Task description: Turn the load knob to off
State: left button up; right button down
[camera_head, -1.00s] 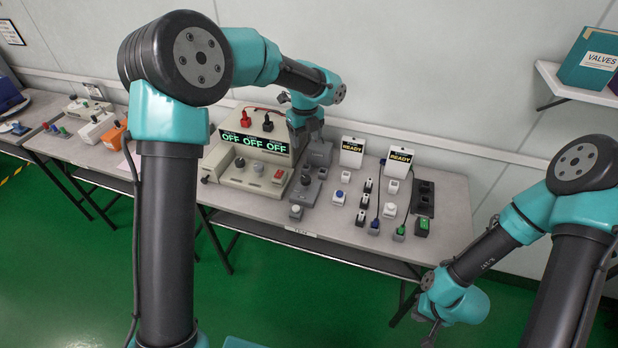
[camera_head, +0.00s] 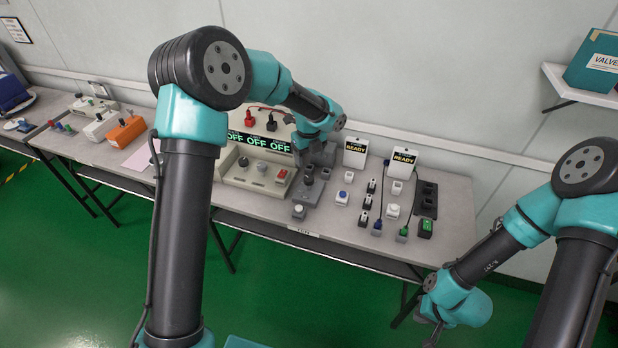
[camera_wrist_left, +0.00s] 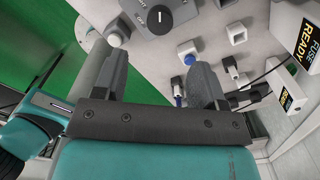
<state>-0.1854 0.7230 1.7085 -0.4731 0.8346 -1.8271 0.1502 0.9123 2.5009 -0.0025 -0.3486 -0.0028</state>
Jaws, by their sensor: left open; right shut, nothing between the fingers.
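A beige tester (camera_head: 225,178) stands on the table, its green display reading OFF OFF OFF. Knobs and a red switch sit on its lower panel. To its right is a grey box with a dark round knob (camera_head: 308,179). The knob, with a white pointer line, also shows at the top of the left wrist view (camera_wrist_left: 160,18). My right gripper (camera_head: 437,333) is shut and empty, low in front of the table.
Two white READY units (camera_head: 403,160), several small switches and a green rocker (camera_head: 425,228) stand to the right. Red and black plugs (camera_head: 271,122) sit on top of the tester. An orange box (camera_head: 126,131) is at the left.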

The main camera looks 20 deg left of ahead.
aim_at(309, 178)
pick_arm(q)
notch_tip(309, 178, down, 10)
jog(key=shift+r, duration=0.1)
jog(key=shift+c, duration=0.3)
jog(key=c, duration=0.9)
jog(key=shift+o, duration=0.2)
